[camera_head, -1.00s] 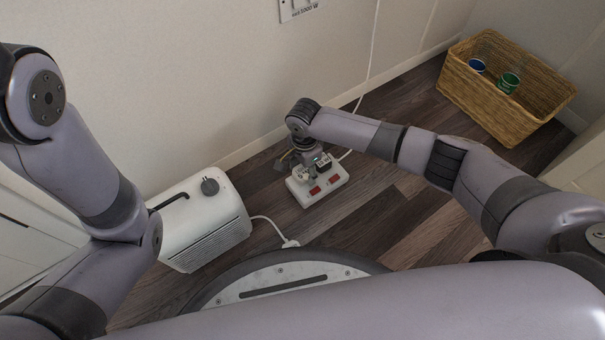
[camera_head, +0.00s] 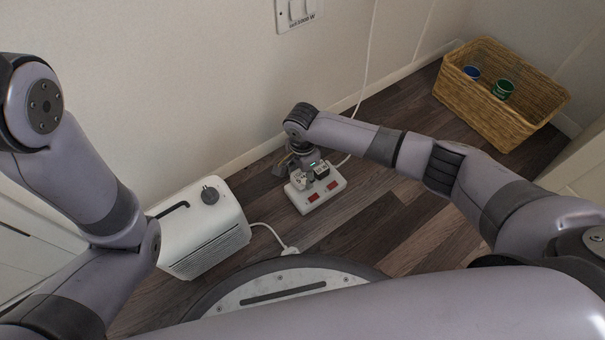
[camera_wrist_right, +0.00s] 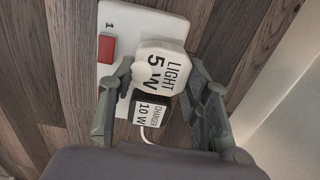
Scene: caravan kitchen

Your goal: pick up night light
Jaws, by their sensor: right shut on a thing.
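The night light, a white block marked "LIGHT 5 W" (camera_wrist_right: 163,68), is at the white power strip (camera_wrist_right: 118,22) on the floor. My right gripper (camera_wrist_right: 160,72) has its two fingers on either side of the block and is shut on it. The fingers cover the block's sides, and I cannot tell if it is still seated in the strip. A plug marked "CHARGER 10 W" (camera_wrist_right: 154,118) is right beside it, between the fingers, with a white cable. In the head view my right gripper (camera_head: 313,166) points down over the strip (camera_head: 322,194). My left gripper is out of view.
A white appliance with a dark knob (camera_head: 205,225) stands left of the strip, its plug (camera_head: 290,250) lying on the floor. A wicker basket (camera_head: 480,105) with cups stands at the back right. The wall is close behind the strip.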

